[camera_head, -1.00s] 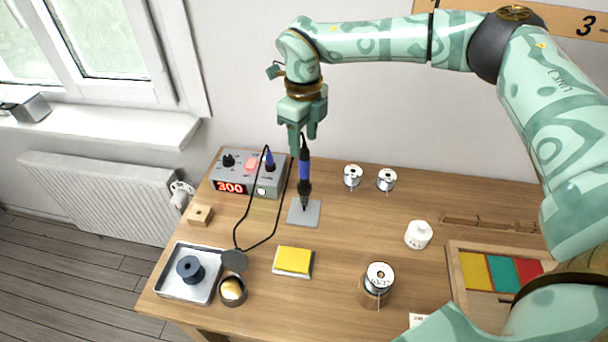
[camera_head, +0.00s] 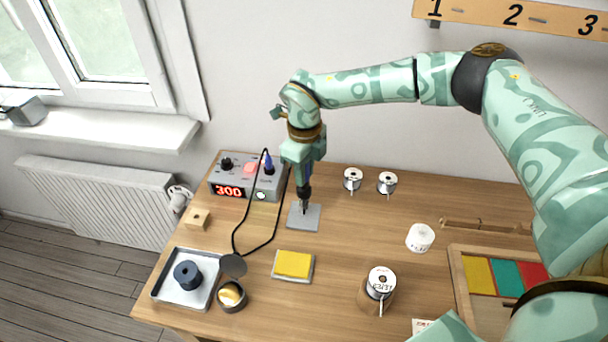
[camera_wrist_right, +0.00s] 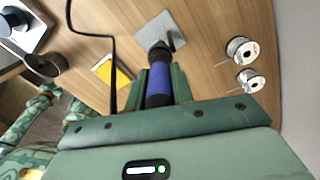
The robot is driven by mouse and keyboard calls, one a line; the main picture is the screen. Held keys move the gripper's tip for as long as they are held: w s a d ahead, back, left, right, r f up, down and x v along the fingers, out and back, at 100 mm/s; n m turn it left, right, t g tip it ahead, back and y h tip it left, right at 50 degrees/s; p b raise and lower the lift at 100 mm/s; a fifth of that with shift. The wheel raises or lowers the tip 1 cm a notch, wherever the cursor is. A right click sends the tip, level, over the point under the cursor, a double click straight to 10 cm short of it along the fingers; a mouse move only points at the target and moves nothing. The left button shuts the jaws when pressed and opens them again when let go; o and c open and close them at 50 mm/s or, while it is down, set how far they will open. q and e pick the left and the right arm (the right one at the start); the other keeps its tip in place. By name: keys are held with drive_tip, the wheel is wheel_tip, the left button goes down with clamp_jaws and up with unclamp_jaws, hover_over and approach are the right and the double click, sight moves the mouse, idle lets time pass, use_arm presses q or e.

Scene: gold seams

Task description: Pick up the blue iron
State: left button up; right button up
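The blue iron (camera_head: 307,171) stands upright, tip down, on a grey square pad (camera_head: 303,217) on the table. It has a blue grip and a dark lower part, and a black cord is near it. My right gripper (camera_head: 304,173) points down over the iron, its fingers on either side of the grip and hiding much of it. In the right wrist view, the blue grip (camera_wrist_right: 159,79) lies between the two fingers (camera_wrist_right: 159,88). I cannot tell whether both fingers touch it. My left gripper is not in view.
A grey station (camera_head: 246,178) reading 300 stands behind left. Two spools (camera_head: 387,183) stand to the right. The table is clear just right of the pad.

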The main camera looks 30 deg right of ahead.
clamp_jaws()
drive_tip(key=shift+r, duration=0.1)
